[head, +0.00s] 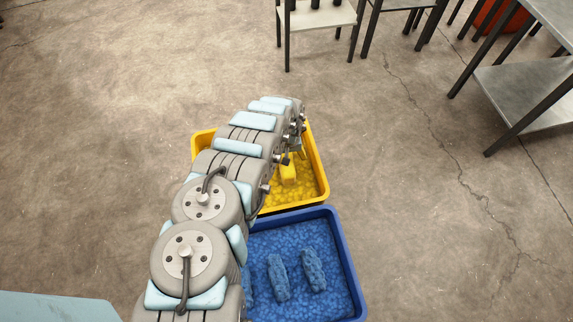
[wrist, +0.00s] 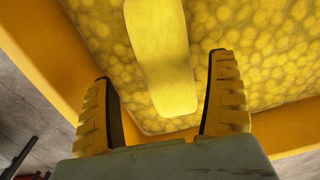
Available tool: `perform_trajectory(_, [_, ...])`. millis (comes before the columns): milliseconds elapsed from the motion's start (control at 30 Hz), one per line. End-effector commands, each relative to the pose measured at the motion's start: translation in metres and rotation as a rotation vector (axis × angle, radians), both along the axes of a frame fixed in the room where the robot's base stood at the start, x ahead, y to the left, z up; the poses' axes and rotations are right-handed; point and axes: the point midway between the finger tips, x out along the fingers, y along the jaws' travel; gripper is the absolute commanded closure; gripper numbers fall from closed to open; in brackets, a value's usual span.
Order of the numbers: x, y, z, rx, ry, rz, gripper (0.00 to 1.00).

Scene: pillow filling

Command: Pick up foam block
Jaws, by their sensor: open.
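A yellow foam block (wrist: 160,55) lies in the yellow bin, on a bed of yellow lumpy filling. It also shows in the head view (head: 288,170), partly hidden by my arm. My gripper (wrist: 165,92) is open, and its two fingers point toward the block. The block's near end appears between the fingertips, with a gap on each side. I cannot tell how far above the block the fingers are. The yellow bin (head: 322,180) also shows its walls around the gripper in the wrist view. In the head view my arm hides the bin's left part and my gripper's fingertips.
A blue bin (head: 345,255) stands in front of the yellow one, with blue filling and blue lumpy blocks (head: 314,270), (head: 278,278). Metal tables (head: 530,95) and a pale table (head: 325,15) stand at the back. The concrete floor is clear to the left and right.

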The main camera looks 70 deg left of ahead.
Motion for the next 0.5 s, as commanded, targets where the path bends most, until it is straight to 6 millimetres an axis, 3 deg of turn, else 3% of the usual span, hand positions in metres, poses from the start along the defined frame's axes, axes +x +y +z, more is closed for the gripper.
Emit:
perform_trajectory(167, [-0.002,0.0,-0.007,-0.001,0.0,0.0,0.11])
perform_trajectory(500, [-0.007,0.001,-0.039,-0.001,-0.002,0.001,0.11])
